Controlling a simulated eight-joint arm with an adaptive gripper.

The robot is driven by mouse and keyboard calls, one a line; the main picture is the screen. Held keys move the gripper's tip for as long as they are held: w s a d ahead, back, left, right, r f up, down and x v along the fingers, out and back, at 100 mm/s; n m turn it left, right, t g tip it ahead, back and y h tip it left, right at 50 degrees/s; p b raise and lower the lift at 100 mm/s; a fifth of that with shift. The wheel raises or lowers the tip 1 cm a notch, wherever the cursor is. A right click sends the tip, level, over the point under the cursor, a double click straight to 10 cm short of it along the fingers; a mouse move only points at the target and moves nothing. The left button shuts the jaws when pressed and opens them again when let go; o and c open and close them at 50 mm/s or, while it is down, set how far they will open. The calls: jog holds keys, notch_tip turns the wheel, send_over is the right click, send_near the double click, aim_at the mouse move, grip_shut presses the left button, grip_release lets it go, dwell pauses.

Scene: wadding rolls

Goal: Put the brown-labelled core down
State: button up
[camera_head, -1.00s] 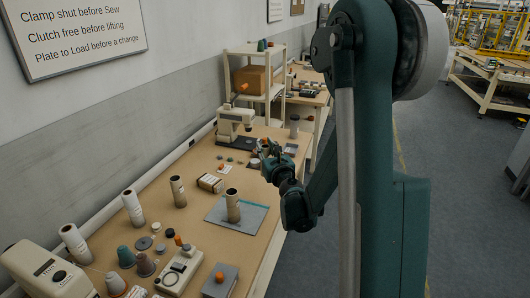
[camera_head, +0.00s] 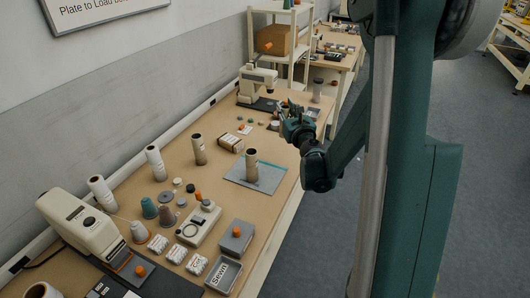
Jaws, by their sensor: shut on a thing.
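My gripper (camera_head: 289,107) is shut at the far right part of the bench, just in front of the sewing machine (camera_head: 257,82). The thing between its fingers is mostly hidden and too small to name. A tan core (camera_head: 252,169) with a dark open top stands upright on the grey-blue mat (camera_head: 268,181), nearer to me than the gripper. A similar core (camera_head: 199,152) stands upright on the bare bench to its left. At this size I cannot tell which core has a brown label.
White rolls (camera_head: 157,165) stand along the wall side. A boxed block (camera_head: 230,143) lies between the tan cores and the gripper. Cones, a small device (camera_head: 199,224), a grey box (camera_head: 236,236) and a tray (camera_head: 223,274) crowd the near end. Bare bench (camera_head: 218,176) shows left of the mat.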

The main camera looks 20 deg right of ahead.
jog(key=shift+w+a+n+y, duration=0.25)
jog(key=shift+a+n+y, duration=0.25)
jog(key=shift+a+y, duration=0.25)
jog(key=s+a+n+g+y+p, duration=0.2)
jog(key=s+a+n+g+y, duration=0.3)
jog(key=a+n+y, duration=0.4)
jog(key=shift+s+a+r+n+y, duration=0.35)
jog(key=shift+s+a+y, duration=0.35)
jog(key=shift+a+y, duration=1.25)
jog(key=shift+d+f+y, duration=0.1)
jog(key=shift+d+y, duration=0.2)
jog(key=shift+d, duration=0.05)
notch_tip(320, 180, down, 6)
jog(key=b, duration=0.1)
jog(key=shift+f+b, duration=0.55)
jog(key=shift+f, duration=1.5)
